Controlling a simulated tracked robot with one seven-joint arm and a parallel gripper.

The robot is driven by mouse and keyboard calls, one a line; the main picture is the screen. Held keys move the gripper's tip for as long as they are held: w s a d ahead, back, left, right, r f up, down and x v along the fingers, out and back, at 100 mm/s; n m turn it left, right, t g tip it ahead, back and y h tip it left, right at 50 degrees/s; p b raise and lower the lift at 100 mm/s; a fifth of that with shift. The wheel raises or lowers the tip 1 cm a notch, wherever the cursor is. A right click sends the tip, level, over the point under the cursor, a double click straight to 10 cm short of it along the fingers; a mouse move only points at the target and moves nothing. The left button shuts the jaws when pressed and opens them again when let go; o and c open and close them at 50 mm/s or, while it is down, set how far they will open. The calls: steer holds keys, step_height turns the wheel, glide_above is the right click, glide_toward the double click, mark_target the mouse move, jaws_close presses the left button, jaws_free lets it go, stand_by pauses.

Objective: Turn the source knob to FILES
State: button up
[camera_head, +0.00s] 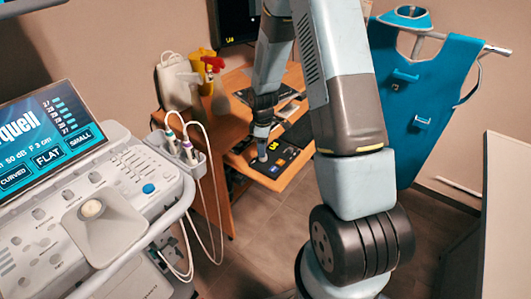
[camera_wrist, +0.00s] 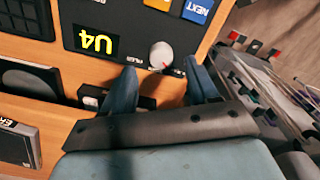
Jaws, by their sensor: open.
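The source knob (camera_wrist: 161,54) is a round, pale grey knob on a dark control panel (camera_wrist: 110,15). In the wrist view a small red mark shows on its lower right edge. Small white labels sit on either side of it, too small and turned to read surely. My gripper (camera_wrist: 162,70) is open and empty, one fingertip on each side of the knob's near side. I cannot tell whether either finger touches it. In the head view my gripper (camera_head: 261,140) is over the panel (camera_head: 272,168) on the wooden desk, and the knob is hard to make out.
An orange button and a blue NEXT button (camera_wrist: 198,10) are on the panel, with a yellow U4 display (camera_wrist: 96,41). A keyboard (camera_wrist: 25,18) lies beside it. An ultrasound console (camera_head: 110,200) stands at the left, a blue apron (camera_head: 425,95) hangs at the right.

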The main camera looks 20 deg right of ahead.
steer(key=shift+f, duration=1.85)
steer(key=shift+c, duration=0.3)
